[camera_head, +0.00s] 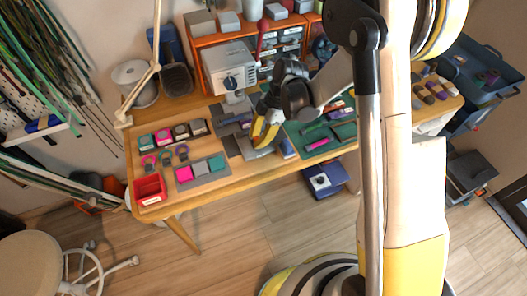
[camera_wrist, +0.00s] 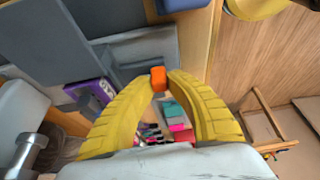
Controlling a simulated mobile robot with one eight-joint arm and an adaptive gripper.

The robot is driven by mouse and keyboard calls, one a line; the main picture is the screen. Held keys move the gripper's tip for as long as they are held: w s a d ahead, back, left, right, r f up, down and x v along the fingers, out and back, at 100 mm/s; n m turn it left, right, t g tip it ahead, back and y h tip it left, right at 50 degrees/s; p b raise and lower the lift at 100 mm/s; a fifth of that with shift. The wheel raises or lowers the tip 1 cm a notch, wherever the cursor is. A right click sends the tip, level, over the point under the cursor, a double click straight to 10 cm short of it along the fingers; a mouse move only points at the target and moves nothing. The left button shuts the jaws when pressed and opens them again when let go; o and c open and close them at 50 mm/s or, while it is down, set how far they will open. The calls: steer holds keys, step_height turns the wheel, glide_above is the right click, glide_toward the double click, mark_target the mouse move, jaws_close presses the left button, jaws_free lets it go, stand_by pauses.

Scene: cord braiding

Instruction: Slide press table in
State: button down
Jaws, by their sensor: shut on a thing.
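The grey press (camera_head: 228,66) stands at the back of the wooden workbench. My gripper (camera_head: 260,142) reaches down in front of it, low over the bench's front half. In the wrist view, my yellow fingers (camera_wrist: 158,84) close on a small orange knob (camera_wrist: 158,76). The knob sits at the edge of a flat grey plate (camera_wrist: 142,50), which looks like the press table. In the head view, part of a grey plate (camera_head: 262,153) shows beside my fingertips. My arm and fingers hide much of the plate's middle and the knob there.
Left of the press lie colour samples (camera_head: 203,168), cord rings and a red tray (camera_head: 150,187). A green mat (camera_head: 330,132) with tools lies to the right. A purple box (camera_wrist: 92,94) shows left of my fingers in the wrist view. The floor before the bench is mostly clear.

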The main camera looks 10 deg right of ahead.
mark_target(248, 129)
steer(key=w, duration=0.2)
steer(key=w+a, duration=0.1)
steer(key=w, duration=0.1)
steer(key=w+a, duration=0.1)
steer(key=w, duration=0.1)
steer(key=shift+w, duration=0.3)
steer(key=c, duration=1.3)
jaws_free()
steer(key=shift+d+r, duration=0.1)
steer(key=v, duration=1.1)
steer(key=shift+d+r, duration=0.2)
steer(key=shift+r, duration=0.15)
steer(key=shift+w, duration=0.1)
